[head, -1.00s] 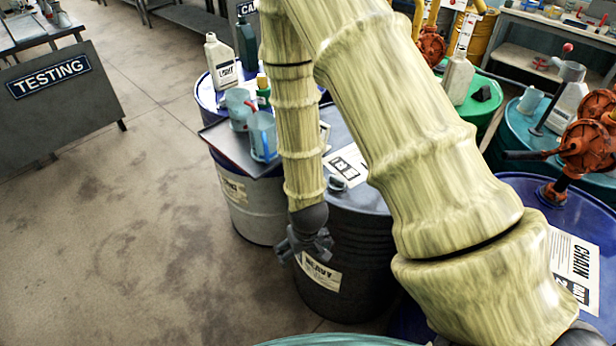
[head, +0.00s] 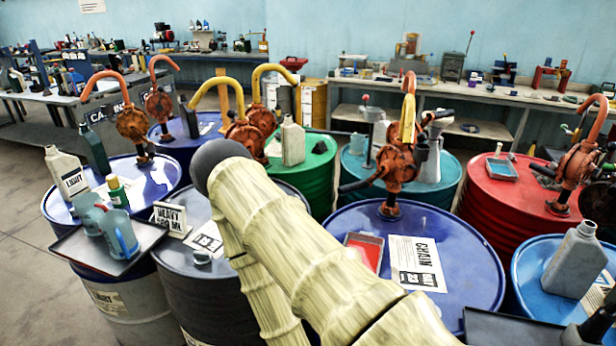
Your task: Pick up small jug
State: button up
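Two pale blue-grey jugs stand on a dark tray (head: 150,236) at the left, on top of a drum. I cannot tell for sure which one is the small jug. My sleeved arm crosses the middle of the picture, right of the tray and apart from both jugs. My gripper is not in view.
A HEAVY sign (head: 170,217) stands right of the tray. Drums with rusty pumps (head: 398,168) crowd the right. Open floor lies at the far left.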

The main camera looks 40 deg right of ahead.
aim_at(116, 226)
jog(key=z, duration=0.35)
jog(key=k, duration=0.8)
jog(key=u, duration=0.6)
jog(key=i, duration=1.75)
jog(key=z, duration=1.15)
jog(key=i, duration=0.55)
jog(key=z, duration=0.85)
jog(key=k, duration=0.25)
jog(key=u, duration=1.35)
